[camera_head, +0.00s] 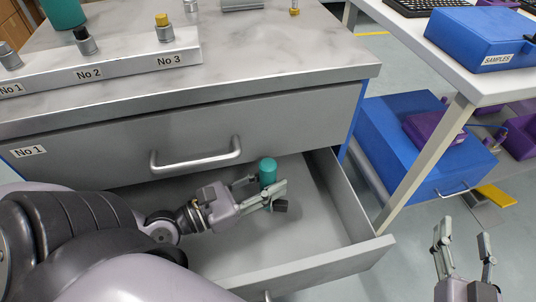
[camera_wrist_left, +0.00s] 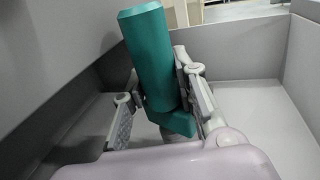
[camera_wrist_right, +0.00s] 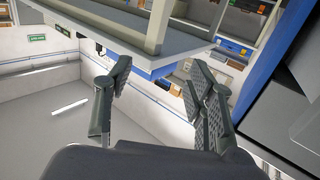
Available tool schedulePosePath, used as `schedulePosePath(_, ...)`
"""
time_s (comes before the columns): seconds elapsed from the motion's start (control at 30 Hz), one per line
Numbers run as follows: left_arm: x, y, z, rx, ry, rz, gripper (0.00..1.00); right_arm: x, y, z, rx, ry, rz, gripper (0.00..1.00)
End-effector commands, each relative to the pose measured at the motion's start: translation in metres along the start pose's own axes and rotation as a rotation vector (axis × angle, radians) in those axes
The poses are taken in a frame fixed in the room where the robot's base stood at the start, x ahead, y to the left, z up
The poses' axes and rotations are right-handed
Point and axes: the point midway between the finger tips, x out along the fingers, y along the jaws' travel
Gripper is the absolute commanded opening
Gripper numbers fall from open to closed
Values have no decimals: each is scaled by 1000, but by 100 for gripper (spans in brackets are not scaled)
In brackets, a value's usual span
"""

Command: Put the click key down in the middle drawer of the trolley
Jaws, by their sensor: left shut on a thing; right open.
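A teal click key with a cylindrical body (camera_head: 268,168) stands inside the open drawer (camera_head: 345,205) of the trolley, which is pulled out below a closed upper drawer. My left gripper (camera_head: 262,190) is low in this drawer and shut on the key. In the left wrist view the key's teal cylinder (camera_wrist_left: 150,60) leans a little between the two fingers. Whether its base touches the drawer floor cannot be told. A small dark piece (camera_head: 280,206) shows by the fingertips. My right gripper (camera_head: 464,250) is open and empty, outside the drawer to the right.
The closed upper drawer (camera_head: 100,150) has a metal handle and a "No 1" label. On the trolley top stands a rack (camera_head: 125,68) marked No 1 to No 3 with several keys. A white table (camera_head: 405,35) with a blue SAMPLES box (camera_head: 480,45) is at right.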

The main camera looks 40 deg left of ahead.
Motion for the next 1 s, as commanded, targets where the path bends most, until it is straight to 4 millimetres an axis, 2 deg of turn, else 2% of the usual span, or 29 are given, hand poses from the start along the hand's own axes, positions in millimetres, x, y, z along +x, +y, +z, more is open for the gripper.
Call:
schedulePosePath(0.33,0,0,-3,-1,-2,0,0,3,-2,-13,0,55,-5,51)
schedulePosePath(0.37,0,0,-3,-1,0,0,27,3,-2,-12,0,55,-5,51)
schedulePosePath(0.63,0,0,-3,-1,0,0,45,3,-2,-10,0,48,-4,51)
schedulePosePath(1.0,0,0,-3,-1,0,0,47,1,-1,-7,1,40,-2,51)
